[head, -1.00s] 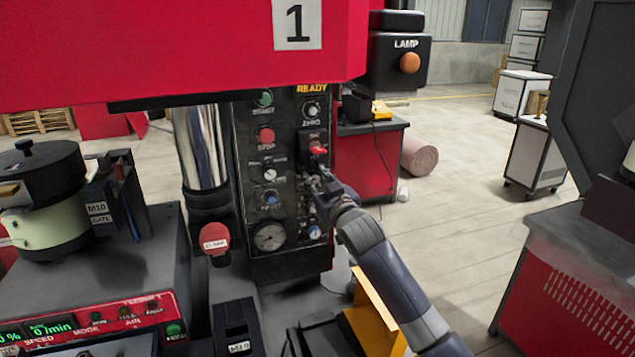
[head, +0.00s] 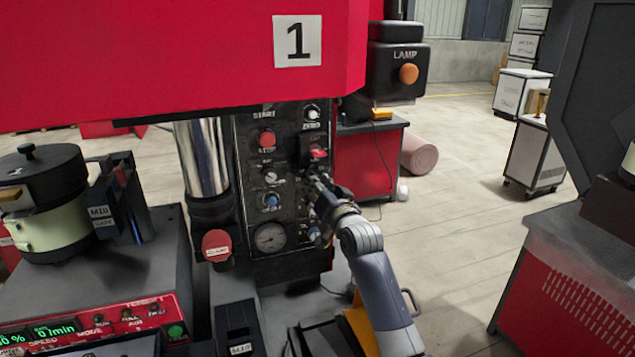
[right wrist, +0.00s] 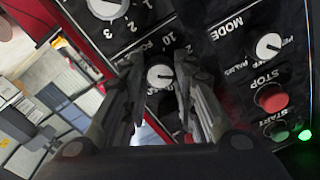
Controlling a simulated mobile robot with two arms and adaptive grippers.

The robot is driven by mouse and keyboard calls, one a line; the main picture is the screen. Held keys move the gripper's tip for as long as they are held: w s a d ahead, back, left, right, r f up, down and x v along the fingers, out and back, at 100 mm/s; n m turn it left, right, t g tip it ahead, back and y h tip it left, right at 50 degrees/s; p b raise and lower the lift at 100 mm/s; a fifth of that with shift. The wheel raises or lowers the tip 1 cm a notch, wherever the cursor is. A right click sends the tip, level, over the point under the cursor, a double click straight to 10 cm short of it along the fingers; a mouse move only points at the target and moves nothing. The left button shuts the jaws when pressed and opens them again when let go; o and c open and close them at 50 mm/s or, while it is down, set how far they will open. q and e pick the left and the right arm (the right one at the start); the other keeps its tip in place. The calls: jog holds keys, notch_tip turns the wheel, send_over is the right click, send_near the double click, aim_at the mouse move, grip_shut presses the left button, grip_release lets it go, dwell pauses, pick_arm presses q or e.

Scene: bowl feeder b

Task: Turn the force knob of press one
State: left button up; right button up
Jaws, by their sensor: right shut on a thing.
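Press one, with a red head marked 1 (head: 298,41), has a dark control panel (head: 254,211) on its front. My right gripper (head: 320,182) is at the right column of this panel, below a red switch (head: 318,153). In the right wrist view, my right gripper (right wrist: 158,90) is shut on the force knob (right wrist: 160,74), a small knob with a pale face and white line, with a fingertip on either side. The scale and label around it are partly hidden by the fingers. My left gripper is not in view.
Near the held knob are a larger dial knob (right wrist: 106,6), a mode knob (right wrist: 268,46), a red stop button (right wrist: 271,98) and a green start button (right wrist: 280,131). A pressure gauge (head: 270,237) sits lower on the panel. A bowl feeder (head: 47,200) stands at left.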

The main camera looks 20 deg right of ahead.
jog(key=shift+m+p, duration=2)
jog(key=shift+m, duration=3.2)
jog(key=o, duration=1.1)
